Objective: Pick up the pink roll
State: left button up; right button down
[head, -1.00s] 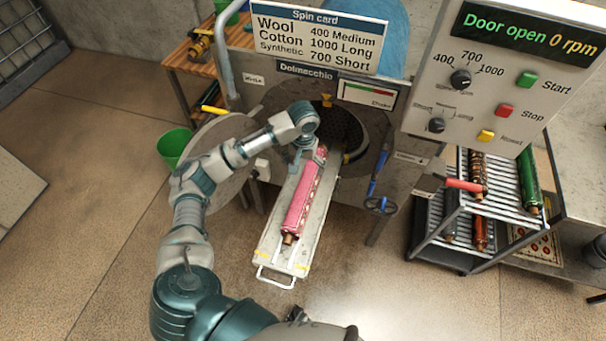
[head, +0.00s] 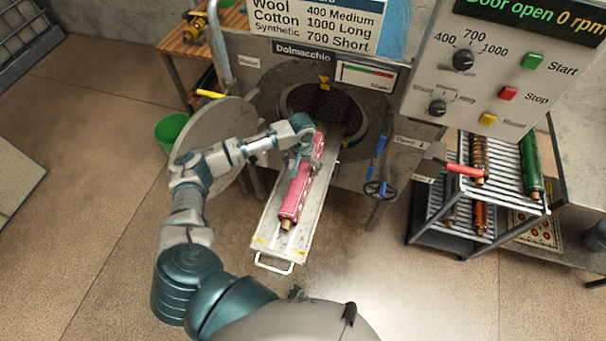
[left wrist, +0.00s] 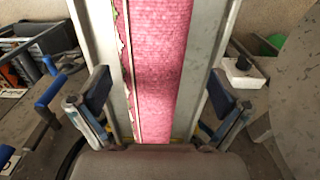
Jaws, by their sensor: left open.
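The pink roll (head: 297,193) lies lengthwise on a pale metal tray (head: 270,232) that slopes out of the machine's round opening. In the left wrist view the pink roll (left wrist: 158,60) runs up the middle of the picture. My left gripper (head: 302,158) is over the upper part of the roll. Its two fingers (left wrist: 158,100) are spread, one on each side of the roll, with gaps between them and it. Whether the fingertips reach down beside the roll I cannot tell. My right gripper is not in view.
The machine's round door (head: 213,145) stands open at left, near my left arm. A rack (head: 520,205) with several rolls stands at right. A green bucket (head: 172,130) is at left.

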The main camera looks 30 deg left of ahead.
pick_arm(q)
jog(key=f, duration=0.2)
jog(key=d+f, duration=0.1)
jog(key=shift+s+d+f, duration=0.15)
jog(key=shift+f, duration=0.4)
